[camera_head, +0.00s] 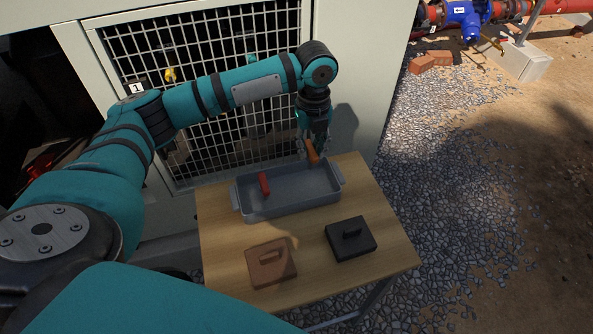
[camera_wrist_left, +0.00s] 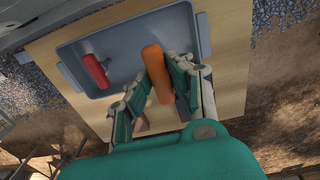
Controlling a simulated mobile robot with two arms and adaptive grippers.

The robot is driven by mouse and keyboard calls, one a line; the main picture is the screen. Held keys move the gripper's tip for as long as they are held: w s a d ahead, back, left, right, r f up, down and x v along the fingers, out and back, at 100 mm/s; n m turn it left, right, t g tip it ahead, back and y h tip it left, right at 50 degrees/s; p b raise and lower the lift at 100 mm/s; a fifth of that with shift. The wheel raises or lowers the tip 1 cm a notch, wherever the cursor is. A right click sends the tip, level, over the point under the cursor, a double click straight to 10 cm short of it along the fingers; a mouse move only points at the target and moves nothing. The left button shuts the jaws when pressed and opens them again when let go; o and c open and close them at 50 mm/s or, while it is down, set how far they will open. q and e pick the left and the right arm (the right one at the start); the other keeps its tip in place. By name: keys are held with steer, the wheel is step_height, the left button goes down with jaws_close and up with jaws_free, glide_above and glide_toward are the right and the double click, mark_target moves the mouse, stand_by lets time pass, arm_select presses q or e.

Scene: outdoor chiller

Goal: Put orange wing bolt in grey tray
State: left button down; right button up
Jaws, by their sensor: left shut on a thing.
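My left gripper (camera_head: 313,150) is shut on the orange wing bolt (camera_head: 312,152). It holds the bolt over the far right part of the grey tray (camera_head: 290,205). In the left wrist view the orange bolt (camera_wrist_left: 156,72) is between the fingers of my left gripper (camera_wrist_left: 166,85), and the grey tray (camera_wrist_left: 130,42) lies below it. A red piece (camera_head: 264,184) lies inside the tray on the left; it also shows in the left wrist view (camera_wrist_left: 95,71). My right gripper is in neither view.
The tray stands on a wooden table (camera_head: 218,254). A brown block with a handle (camera_head: 271,264) and a black block with a handle (camera_head: 350,240) lie in front of the tray. A chiller cabinet with a mesh grille (camera_head: 220,130) rises close behind the table.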

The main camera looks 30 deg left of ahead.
mark_target(310, 168)
arm_select(q)
step_height(310, 168, down, 8)
steer(key=shift+f+p, duration=0.15)
steer(key=shift+p, duration=0.25)
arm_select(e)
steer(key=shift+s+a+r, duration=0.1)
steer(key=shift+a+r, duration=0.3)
arm_select(q)
steer(key=c, duration=1.2)
jaws_free()
steer(key=shift+f, duration=0.1)
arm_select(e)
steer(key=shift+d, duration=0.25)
arm_select(q)
steer(key=shift+r, duration=0.55)
step_height(310, 168, up, 11)
steer(key=shift+r+b, duration=0.1)
steer(key=shift+b, duration=0.6)
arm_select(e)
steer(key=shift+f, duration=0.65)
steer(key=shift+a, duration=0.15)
